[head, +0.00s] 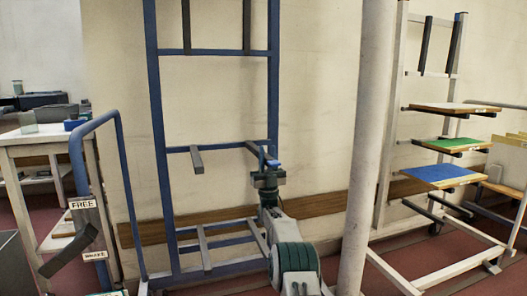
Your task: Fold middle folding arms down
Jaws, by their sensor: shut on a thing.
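A blue rack frame (155,110) stands against the wall with dark folding arms on its crossbars. On the middle crossbar (225,146), the left folding arm (197,159) points out toward me, folded down. The right middle folding arm (255,148) also slants out from the bar toward me. My gripper (268,164) is at the outer end of this right arm and shut on it; the fingers partly hide that end. The top pair, left (187,24) and right (247,25), stands upright. The bottom pair, left (204,249) and right (258,240), points outward.
A pale post (366,150) rises close to the right of my arm. A pale rack (389,120) with several colored boards stands behind it at the right. A blue cart handle (76,160) with FREE and BRAKE signs and a white table (45,135) are at the left.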

